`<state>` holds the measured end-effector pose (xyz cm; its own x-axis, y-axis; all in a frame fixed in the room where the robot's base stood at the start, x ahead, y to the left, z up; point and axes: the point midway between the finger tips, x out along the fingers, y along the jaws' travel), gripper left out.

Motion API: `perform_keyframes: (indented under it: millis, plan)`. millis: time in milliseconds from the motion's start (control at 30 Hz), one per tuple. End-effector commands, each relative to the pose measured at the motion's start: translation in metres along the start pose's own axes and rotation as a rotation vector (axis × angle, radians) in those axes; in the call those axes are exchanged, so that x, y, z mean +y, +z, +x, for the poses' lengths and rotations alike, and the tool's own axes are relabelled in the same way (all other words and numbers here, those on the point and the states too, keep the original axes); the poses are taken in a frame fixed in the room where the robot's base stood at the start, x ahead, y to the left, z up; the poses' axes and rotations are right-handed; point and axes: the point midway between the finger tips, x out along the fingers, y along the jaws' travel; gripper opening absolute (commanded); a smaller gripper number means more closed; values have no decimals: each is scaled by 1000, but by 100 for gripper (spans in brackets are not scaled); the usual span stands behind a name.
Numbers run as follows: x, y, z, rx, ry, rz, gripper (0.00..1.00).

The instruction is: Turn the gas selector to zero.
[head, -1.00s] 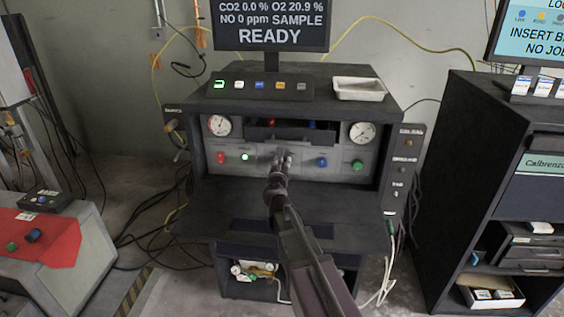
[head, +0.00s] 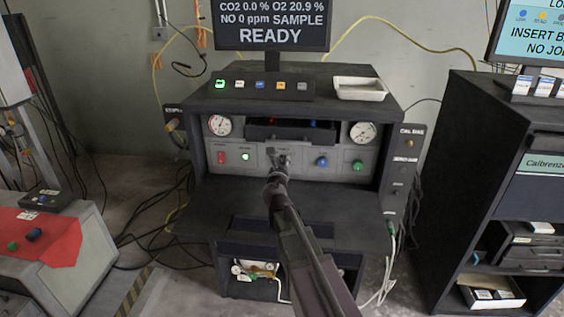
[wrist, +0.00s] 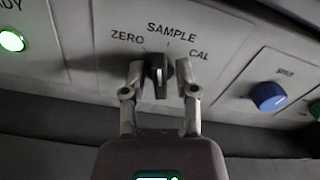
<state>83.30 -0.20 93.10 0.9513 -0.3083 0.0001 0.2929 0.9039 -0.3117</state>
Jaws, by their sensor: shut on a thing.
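The gas selector (wrist: 158,80) is a small dark knob with a pale pointer line on the grey panel. The labels ZERO, SAMPLE and CAL are printed around it from left to right. Its pointer line stands about upright, towards SAMPLE. My gripper (wrist: 161,72) has one finger on each side of the knob and is shut on it. In the head view my gripper (head: 278,157) is at the panel's middle and hides most of the knob. The monitor (head: 270,24) above reads SAMPLE and READY.
A lit green button (wrist: 12,41) lies left of the selector, and a blue knob (wrist: 268,96) lies to its right. A red switch (head: 221,157) and a green knob (head: 358,165) are further out. A dark shelf (head: 285,212) juts out below the panel.

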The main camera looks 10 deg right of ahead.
Motion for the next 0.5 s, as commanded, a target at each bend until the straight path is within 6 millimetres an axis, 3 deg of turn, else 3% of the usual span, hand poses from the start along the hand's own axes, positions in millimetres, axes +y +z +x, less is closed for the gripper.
perform_keyframes:
  millis: [500]
  plan:
    - [3,-1,0,0,1,-435,0]
